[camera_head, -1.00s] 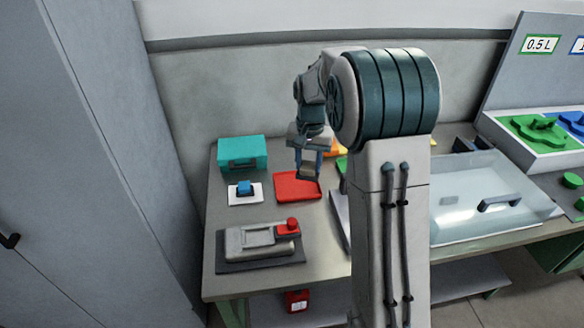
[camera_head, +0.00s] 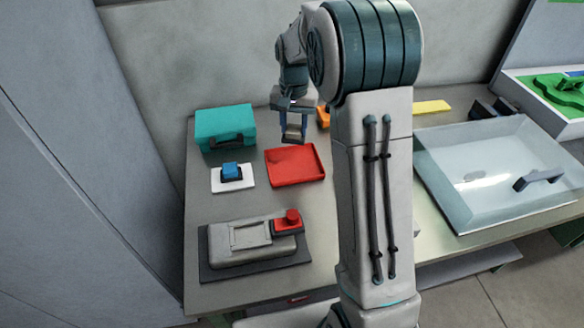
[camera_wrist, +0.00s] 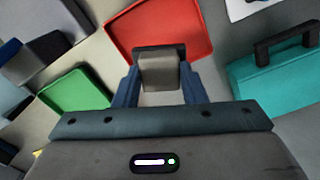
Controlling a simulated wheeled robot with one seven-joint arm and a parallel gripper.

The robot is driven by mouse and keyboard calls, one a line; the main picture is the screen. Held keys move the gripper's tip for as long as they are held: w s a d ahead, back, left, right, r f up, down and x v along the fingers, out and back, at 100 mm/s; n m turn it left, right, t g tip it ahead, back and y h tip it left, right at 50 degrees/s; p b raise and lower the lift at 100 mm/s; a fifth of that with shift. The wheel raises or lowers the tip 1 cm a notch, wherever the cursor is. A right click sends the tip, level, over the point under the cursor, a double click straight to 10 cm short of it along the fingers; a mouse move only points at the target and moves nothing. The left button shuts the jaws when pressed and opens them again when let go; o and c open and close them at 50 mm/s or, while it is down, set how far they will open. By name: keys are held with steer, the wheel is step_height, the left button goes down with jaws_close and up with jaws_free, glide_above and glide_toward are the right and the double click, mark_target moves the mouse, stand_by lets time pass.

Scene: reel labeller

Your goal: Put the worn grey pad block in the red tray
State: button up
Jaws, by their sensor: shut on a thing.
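My gripper (camera_head: 294,137) hangs over the back part of the red tray (camera_head: 313,166) in the head view, seemingly above it. In the wrist view its blue fingers (camera_wrist: 162,88) are shut on a grey pad block (camera_wrist: 160,74), which has a dark part at its far end. The block hides part of the near side of the red tray (camera_wrist: 190,22) there. The height of the block above the tray is hard to tell. Its wear cannot be made out.
A teal case (camera_head: 224,127) stands left of the tray. A blue block (camera_head: 231,171) sits on a white plate in front of the case. A grey device with a red button (camera_head: 255,238) is nearer. A green tray (camera_wrist: 75,98) and a clear-topped box (camera_head: 490,178) are to the side.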

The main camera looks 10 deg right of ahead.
step_height(320, 180, down, 10)
steer(key=shift+f+p, duration=0.1)
steer(key=shift+p, duration=0.55)
steer(key=shift+f, duration=0.1)
steer(key=o, duration=1)
